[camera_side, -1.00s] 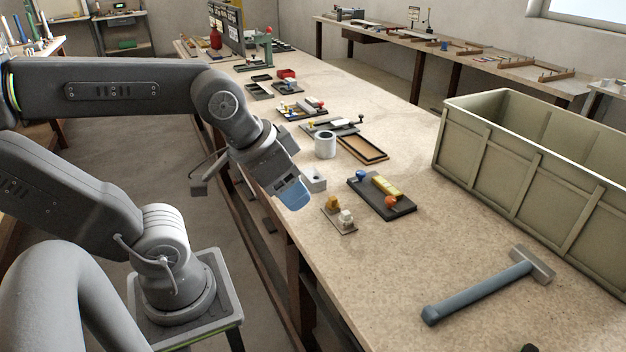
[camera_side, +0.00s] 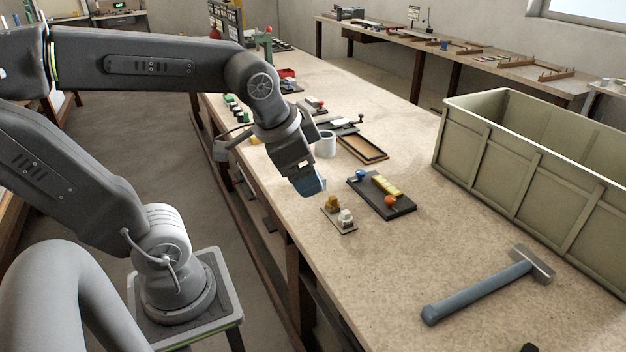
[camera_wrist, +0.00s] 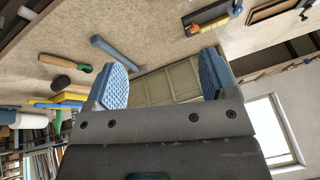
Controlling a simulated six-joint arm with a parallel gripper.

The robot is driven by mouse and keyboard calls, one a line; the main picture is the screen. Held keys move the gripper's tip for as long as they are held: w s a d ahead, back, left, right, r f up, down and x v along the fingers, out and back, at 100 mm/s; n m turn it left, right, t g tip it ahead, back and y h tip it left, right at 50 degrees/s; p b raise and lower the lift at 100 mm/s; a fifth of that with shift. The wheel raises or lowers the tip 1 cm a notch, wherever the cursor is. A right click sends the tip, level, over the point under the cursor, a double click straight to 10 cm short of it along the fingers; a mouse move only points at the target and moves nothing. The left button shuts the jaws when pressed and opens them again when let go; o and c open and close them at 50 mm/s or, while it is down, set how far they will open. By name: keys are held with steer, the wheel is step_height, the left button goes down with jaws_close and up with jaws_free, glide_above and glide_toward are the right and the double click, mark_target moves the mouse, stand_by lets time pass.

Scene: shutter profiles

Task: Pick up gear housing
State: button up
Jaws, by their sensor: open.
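I cannot tell for sure which part is the gear housing. A white-grey cylinder with a dark bore (camera_side: 326,146) stands upright on the bench just behind my gripper, partly covered by my wrist. A small light-grey block beside it is now hidden behind my gripper. My gripper (camera_side: 310,186) hangs over the bench's near edge, fingers pointing down and to the right. In the wrist view the two blue ribbed fingers of my gripper (camera_wrist: 162,80) are wide apart, with nothing held between them.
A black board with yellow, blue and orange parts (camera_side: 398,207) and a small plate with two knobs (camera_side: 340,228) lie close to the right.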

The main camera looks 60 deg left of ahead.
steer(key=w+a+f+m+g+y, duration=0.1)
steer(key=w+a+m+g+y, duration=0.1)
steer(key=w+a+m, duration=0.55)
steer(key=w+a+f+m+g, duration=0.1)
steer(key=w+a+f+m, duration=0.2)
steer(key=a, duration=0.2)
steer(key=w+a+f+m+g+y, duration=0.1)
steer(key=w+a+f+m, duration=0.15)
steer(key=a, duration=0.35)
steer(key=w+a+f+m+g, duration=0.1)
steer(key=w+a+f+m, duration=0.15)
steer(key=a+f, duration=0.2)
steer(key=x, duration=0.4)
steer(key=a+x, duration=0.1)
steer(key=x, duration=0.2)
steer(key=shift+w, duration=0.4)
steer(key=shift+s+x, duration=0.2)
steer(key=shift+x, duration=2.65)
steer(key=shift+c, duration=0.3)
steer(key=shift+y, duration=0.3)
steer(key=c, duration=1.2)
